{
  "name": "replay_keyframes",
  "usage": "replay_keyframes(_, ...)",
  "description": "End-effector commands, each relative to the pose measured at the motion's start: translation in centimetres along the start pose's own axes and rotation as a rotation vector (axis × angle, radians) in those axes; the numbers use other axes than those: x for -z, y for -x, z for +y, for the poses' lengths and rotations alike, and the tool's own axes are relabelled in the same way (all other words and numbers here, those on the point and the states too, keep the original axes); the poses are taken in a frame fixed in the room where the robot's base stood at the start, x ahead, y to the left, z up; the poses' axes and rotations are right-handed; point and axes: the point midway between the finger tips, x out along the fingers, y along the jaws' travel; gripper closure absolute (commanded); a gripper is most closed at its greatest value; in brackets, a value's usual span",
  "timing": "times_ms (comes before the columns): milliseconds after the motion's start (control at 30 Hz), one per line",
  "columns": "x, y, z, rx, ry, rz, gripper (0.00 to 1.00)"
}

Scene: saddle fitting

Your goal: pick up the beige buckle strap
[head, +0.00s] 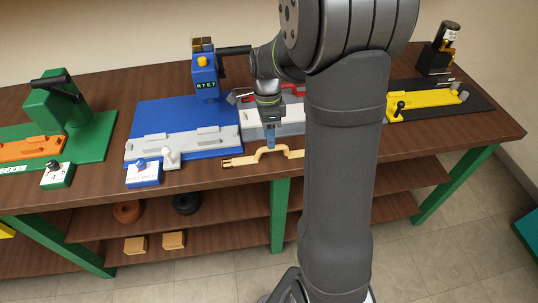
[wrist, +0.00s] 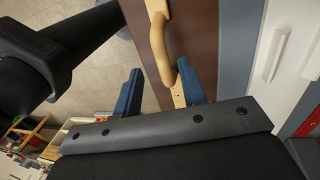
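The beige buckle strap (head: 242,159) lies along the front edge of the wooden bench, with a raised hump near its middle. My gripper (head: 271,145) points down at the hump from above. In the wrist view the blue fingers of my gripper (wrist: 159,70) are spread apart. The strap (wrist: 158,35) runs into the space between them, closer to the right finger, which hides part of it. I cannot tell whether a finger touches the strap.
A white fixture (head: 258,132) stands just behind the strap. A blue station (head: 175,112) is to the left, a green one (head: 95,125) farther left. A yellow fixture (head: 425,106) sits on a black base to the right. Bare bench (head: 440,140) lies at the front right.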

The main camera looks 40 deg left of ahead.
Motion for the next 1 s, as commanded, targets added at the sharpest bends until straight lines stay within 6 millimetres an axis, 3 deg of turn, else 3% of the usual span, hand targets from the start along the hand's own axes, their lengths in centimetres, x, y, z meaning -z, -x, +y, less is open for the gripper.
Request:
replay_keyframes(400,-0.4,-4.9,-0.2,-0.002,0.001,0.000,0.62)
replay_keyframes(700,-0.4,-5.4,-0.3,0.000,0.001,0.000,0.62)
replay_keyframes(900,-0.4,-5.4,-0.3,0.001,0.001,0.000,0.99)
replay_keyframes(1000,-0.4,-5.3,-0.3,0.001,0.001,0.000,1.00)
